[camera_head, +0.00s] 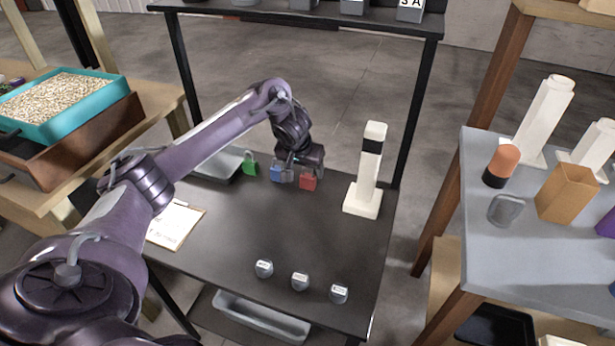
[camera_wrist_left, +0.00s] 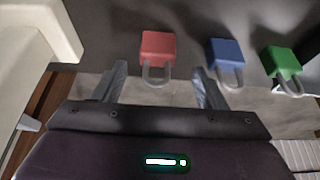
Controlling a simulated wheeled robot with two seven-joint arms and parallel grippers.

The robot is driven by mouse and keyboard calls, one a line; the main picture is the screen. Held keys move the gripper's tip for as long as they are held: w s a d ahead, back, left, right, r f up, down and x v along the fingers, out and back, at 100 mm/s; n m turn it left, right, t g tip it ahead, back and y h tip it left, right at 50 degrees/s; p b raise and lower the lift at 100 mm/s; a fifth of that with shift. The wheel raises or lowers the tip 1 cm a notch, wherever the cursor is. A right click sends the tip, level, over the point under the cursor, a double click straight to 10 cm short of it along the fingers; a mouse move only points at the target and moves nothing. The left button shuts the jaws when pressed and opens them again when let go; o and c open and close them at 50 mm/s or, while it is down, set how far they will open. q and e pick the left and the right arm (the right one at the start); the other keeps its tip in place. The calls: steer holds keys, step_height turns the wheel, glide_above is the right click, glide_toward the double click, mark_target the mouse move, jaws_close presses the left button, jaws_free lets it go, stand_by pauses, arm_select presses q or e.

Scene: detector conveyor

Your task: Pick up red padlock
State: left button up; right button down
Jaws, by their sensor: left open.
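The red padlock (camera_head: 308,181) is on the dark table in the head view, just below my left gripper (camera_head: 298,172). In the left wrist view the red padlock (camera_wrist_left: 158,47) is centred between the two fingers of my left gripper (camera_wrist_left: 160,84), its shackle pointing toward the palm. The fingers are apart, with a gap on each side of the padlock. The blue padlock (camera_head: 278,174) is left of the red one in the head view, partly covered by the gripper. The green padlock (camera_head: 250,162) is further left. My right gripper is in no view.
A white post (camera_head: 367,175) with a black band stands right of the padlocks. A clipboard (camera_head: 175,226) lies at the table's left. Several small grey labelled blocks (camera_head: 300,281) sit near the front edge. The table's middle is clear. A shelf (camera_head: 300,17) is behind.

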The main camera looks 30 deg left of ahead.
mark_target(308, 176)
arm_select(q)
steer(key=shift+w+d+f, duration=0.1)
steer(key=shift+w+f, duration=0.1)
steer(key=shift+f, duration=0.8)
steer(key=x, duration=0.2)
steer(key=shift+w+f, duration=0.15)
steer(key=shift+f, duration=0.15)
steer(key=shift+w+f, duration=0.2)
steer(key=shift+f, duration=0.25)
steer(key=c, duration=1.1)
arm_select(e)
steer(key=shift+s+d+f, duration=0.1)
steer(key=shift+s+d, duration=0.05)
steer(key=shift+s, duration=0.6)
